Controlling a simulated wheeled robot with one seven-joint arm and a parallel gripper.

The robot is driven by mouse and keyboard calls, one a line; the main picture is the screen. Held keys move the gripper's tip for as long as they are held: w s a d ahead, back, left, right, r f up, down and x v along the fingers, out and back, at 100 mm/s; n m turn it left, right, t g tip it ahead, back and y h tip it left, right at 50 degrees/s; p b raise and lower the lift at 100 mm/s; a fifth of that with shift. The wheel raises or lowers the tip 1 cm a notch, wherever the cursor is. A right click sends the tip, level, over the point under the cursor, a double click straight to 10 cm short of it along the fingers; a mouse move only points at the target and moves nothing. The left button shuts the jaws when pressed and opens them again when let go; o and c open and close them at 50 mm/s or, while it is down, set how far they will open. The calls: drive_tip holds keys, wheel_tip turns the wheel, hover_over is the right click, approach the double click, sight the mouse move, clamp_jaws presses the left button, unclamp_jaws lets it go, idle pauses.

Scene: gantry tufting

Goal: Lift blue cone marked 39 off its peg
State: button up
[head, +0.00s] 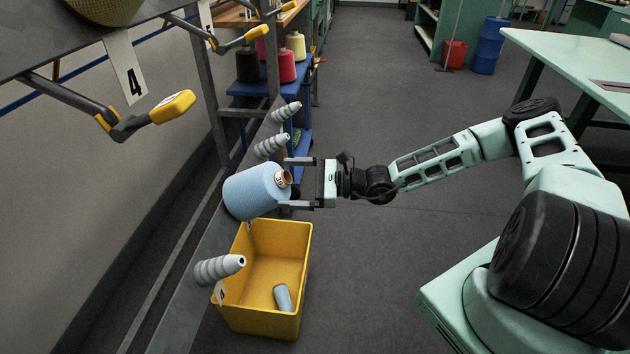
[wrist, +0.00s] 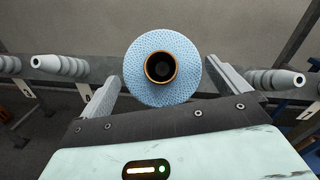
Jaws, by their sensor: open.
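The light blue cone (head: 252,191) sits on the grey rail at the left, tilted with its brown tube end facing my gripper. Its peg is hidden inside it, and I cannot clearly read a number on it. In the wrist view the cone (wrist: 140,85) shows end-on, with the dark tube opening at its centre. My gripper (head: 284,183) is open, one finger above and one below the cone's tube end in the head view. In the wrist view my gripper's fingers (wrist: 165,86) stand on either side of the cone, with visible gaps.
Bare grey ribbed pegs (head: 220,268) stick out along the rail on both sides. A yellow bin (head: 303,262) below holds a small light blue tube (head: 283,298). Yellow-tipped arms (head: 172,107) jut out at upper left. A green table (head: 590,75) stands right; the floor between is clear.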

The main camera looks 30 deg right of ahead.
sight(280, 181)
drive_tip(key=shift+x, duration=1.55)
drive_tip(key=shift+r, duration=0.1)
drive_tip(key=c, duration=1.5)
drive_tip(key=shift+s+d+r+p, duration=0.25)
drive_tip(key=shift+d+r+p, duration=0.2)
drive_tip(key=shift+p, duration=0.4)
drive_tip(key=shift+s+d+r+p, duration=0.25)
drive_tip(key=shift+d+r+p, duration=0.1)
drive_tip(key=shift+r+p, duration=0.1)
drive_tip(key=shift+s+d+r+p, duration=1)
drive_tip(key=shift+d+r+p, duration=0.15)
drive_tip(key=shift+d, duration=0.2)
drive_tip(key=shift+s+d+r+p, duration=0.95)
drive_tip(key=shift+d+r+p, duration=0.15)
drive_tip(key=shift+d+p, duration=0.2)
drive_tip(key=shift+s+d+r+p, duration=1)
drive_tip(key=shift+d+r+p, duration=0.15)
drive_tip(key=shift+d, duration=0.2)
drive_tip(key=shift+f, duration=0.1)
